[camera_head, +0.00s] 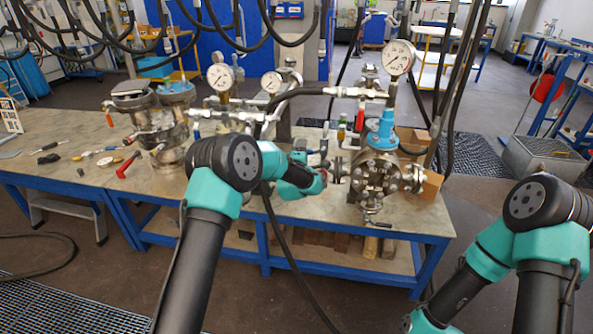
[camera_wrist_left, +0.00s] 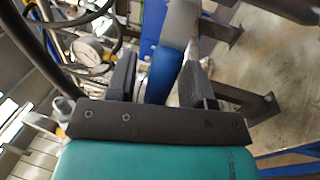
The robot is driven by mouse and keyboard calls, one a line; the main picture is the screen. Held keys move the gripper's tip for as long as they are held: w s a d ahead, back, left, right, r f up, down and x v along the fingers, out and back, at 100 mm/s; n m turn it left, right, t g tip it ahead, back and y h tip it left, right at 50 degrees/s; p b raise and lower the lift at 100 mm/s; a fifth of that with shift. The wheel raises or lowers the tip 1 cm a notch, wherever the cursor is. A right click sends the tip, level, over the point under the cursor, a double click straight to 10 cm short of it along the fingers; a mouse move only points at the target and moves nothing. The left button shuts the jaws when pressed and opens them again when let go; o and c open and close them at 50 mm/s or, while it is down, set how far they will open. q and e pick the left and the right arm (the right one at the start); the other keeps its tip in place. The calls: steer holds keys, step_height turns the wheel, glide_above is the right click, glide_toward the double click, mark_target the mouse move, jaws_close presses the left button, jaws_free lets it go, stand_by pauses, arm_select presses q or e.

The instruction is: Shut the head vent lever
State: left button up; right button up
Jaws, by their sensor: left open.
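My left gripper (camera_head: 322,158) is small and partly hidden by my own wrist in the head view, beside the left side of the flanged vessel (camera_head: 378,170). In the left wrist view its two dark fingers (camera_wrist_left: 158,82) stand apart. A blue sleeve-like handle (camera_wrist_left: 163,76) with a pale grey upper part lies between them; contact cannot be told. My right gripper is out of view.
Pressure gauges (camera_head: 399,57) and hoses rise around the vessel. A second vessel (camera_head: 165,125) with a red lever (camera_head: 127,165) stands at the left. Loose tools lie on the bench (camera_head: 60,135). A brown box (camera_head: 431,184) is right of the flanged vessel.

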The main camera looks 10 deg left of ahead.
arm_select(q)
steer(key=s+f, duration=0.3)
steer(key=s, duration=1.3)
steer(key=shift+s, duration=0.2)
